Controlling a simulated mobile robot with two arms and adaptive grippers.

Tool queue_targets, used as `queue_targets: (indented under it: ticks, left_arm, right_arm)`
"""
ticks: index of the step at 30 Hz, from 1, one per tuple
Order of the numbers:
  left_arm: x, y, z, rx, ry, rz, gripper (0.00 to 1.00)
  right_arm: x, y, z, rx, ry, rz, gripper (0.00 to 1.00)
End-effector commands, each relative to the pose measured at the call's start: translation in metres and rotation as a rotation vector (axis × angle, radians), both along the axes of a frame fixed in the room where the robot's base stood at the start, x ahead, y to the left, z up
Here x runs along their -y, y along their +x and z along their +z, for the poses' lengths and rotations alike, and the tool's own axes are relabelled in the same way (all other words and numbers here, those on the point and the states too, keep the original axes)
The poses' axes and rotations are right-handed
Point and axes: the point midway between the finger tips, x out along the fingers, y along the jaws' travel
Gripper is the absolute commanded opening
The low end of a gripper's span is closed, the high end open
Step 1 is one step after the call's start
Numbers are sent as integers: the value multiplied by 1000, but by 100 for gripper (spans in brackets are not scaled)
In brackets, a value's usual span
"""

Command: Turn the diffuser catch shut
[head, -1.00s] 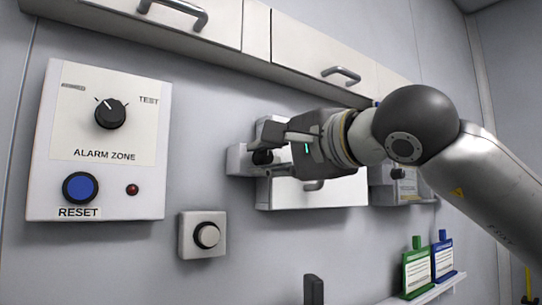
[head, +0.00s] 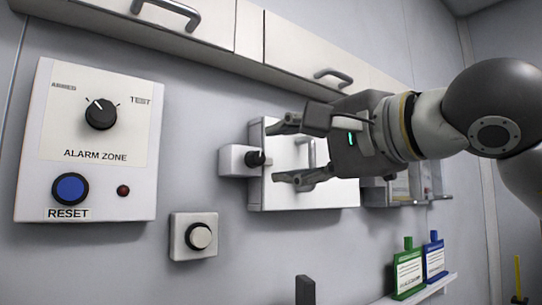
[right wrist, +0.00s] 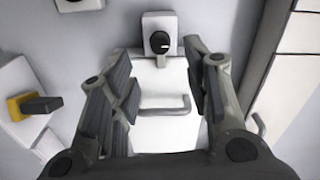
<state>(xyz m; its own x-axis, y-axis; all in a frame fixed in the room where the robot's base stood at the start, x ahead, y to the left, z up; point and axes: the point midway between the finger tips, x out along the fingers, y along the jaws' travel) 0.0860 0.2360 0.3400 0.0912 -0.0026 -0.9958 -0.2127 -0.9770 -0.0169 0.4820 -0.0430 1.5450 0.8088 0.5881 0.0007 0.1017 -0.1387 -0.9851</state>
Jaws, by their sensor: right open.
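The catch is a black turn knob (head: 257,158) on a small white block (head: 236,160) at the left edge of a white panel (head: 340,192) with a grey handle. In the right wrist view the knob (right wrist: 160,42) sits above the panel (right wrist: 165,130), its pale mark pointing right. My right gripper (head: 286,150) is open and empty in front of the panel, fingertips apart and just right of the knob in the head view. In the right wrist view the fingers (right wrist: 155,72) stand either side of the panel handle, below the knob. My left gripper is not in view.
An alarm box (head: 90,140) with a dial and blue reset button is on the wall at left, a round button (head: 195,236) below right of it. Cupboards (head: 300,48) run above. Green (head: 408,272) and blue (head: 435,258) tagged items stand on a low ledge.

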Motion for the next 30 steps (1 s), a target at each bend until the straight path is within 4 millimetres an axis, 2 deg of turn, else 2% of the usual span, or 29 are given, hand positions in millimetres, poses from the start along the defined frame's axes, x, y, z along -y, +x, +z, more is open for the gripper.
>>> queue_targets:
  ticks: [3,9,30]
  left_arm:
    - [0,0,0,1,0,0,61]
    - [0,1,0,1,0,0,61]
    - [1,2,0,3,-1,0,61]
  right_arm:
    - [14,-19,0,2,1,-2,44]
    - [26,-36,0,0,0,-1,44]
    - [28,-39,0,-1,-1,0,44]
